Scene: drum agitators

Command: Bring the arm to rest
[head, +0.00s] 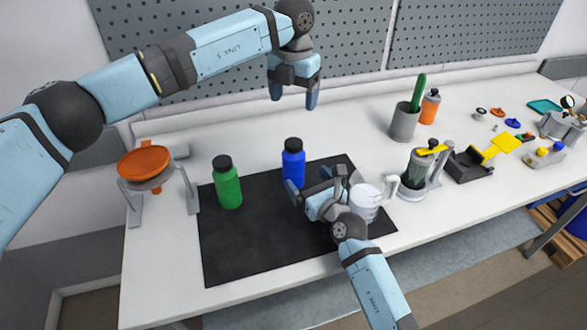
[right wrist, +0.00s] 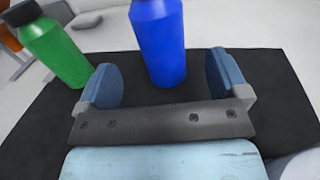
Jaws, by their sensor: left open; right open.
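My left gripper (head: 292,95) is open and empty, raised above the back of the table with its fingers pointing down. My right gripper (head: 322,186) is low over the black mat (head: 250,250), open and empty. In the right wrist view, the right gripper's fingers (right wrist: 165,85) are apart, with a blue bottle (right wrist: 160,40) upright just beyond them. The blue bottle also shows in the head view (head: 293,166), and I cannot tell whether a finger touches it. A green bottle (head: 228,187) stands upright on the mat to the left; it also shows in the right wrist view (right wrist: 58,52).
An orange drum on a stand (head: 145,165) is at the left. A grey cup (head: 404,122), an orange bottle (head: 430,107) and a grinder-like device (head: 418,170) stand to the right. The mat's front left is clear.

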